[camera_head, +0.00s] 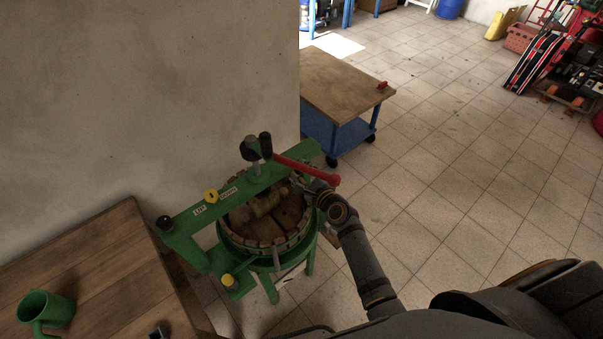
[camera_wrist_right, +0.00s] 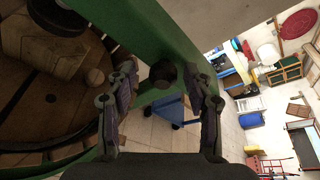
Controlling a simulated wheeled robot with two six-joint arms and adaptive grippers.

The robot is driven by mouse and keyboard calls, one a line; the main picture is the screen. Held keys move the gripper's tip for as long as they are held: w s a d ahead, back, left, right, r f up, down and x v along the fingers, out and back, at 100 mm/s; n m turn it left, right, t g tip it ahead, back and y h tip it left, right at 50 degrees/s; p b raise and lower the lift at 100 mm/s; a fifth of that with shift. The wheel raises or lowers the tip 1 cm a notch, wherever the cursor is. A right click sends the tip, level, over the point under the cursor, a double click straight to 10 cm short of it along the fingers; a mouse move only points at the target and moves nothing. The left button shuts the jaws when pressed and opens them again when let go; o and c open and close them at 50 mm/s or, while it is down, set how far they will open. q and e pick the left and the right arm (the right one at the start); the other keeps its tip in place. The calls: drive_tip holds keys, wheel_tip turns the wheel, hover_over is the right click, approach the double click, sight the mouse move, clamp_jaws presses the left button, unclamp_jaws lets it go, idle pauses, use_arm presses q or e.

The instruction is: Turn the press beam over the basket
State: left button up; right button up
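The green press beam (camera_head: 225,192) runs slantwise across the back part of the round wooden basket (camera_head: 290,243). A dark spindle head with a red bar (camera_head: 308,170) stands on it. My right gripper (camera_head: 312,188) is at the basket's right side, below the red bar. In the right wrist view, its fingers (camera_wrist_right: 162,100) are spread and empty. The green beam (camera_wrist_right: 140,25) with a dark round knob (camera_wrist_right: 163,73) shows beyond the gap between them. I cannot tell whether they touch it. My left gripper is not clearly seen.
A wooden table (camera_head: 95,265) with a green mug (camera_head: 45,309) stands at the left. A small dark piece (camera_head: 158,332) at the bottom edge is unclear. A blue cart (camera_head: 345,85) stands behind the press near the wall. The tiled floor at right is open.

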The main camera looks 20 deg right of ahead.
drive_tip(key=shift+d, duration=0.1)
drive_tip(key=v, duration=1.2)
drive_tip(key=s+d+f+n+g+h+b, duration=0.1)
drive_tip(key=s+d+f+n+g, duration=0.15)
drive_tip(key=f, duration=0.75)
drive_tip(key=s+d+f+n+g+h, duration=0.1)
drive_tip(key=s+f+n, duration=0.3)
drive_tip(key=f, duration=0.5)
drive_tip(key=s+d+f+n+g+h+b, duration=0.1)
drive_tip(key=s+f+n+g, duration=0.15)
drive_tip(key=f, duration=0.75)
drive_tip(key=s+d+f+n+g, duration=0.2)
drive_tip(key=s+f+n, duration=0.3)
drive_tip(key=s, duration=0.4)
drive_tip(key=s+d+f+n+g+h+b, duration=0.1)
drive_tip(key=s+d+f+n+g, duration=0.1)
drive_tip(key=s+f+n, duration=0.3)
drive_tip(key=s+d+f+n+g, duration=0.2)
drive_tip(key=s+f+n, duration=0.3)
drive_tip(key=s+f, duration=0.4)
drive_tip(key=s+g, duration=0.1)
drive_tip(key=s, duration=0.3)
drive_tip(key=shift+s+h+b, duration=0.3)
drive_tip(key=shift+s, duration=0.05)
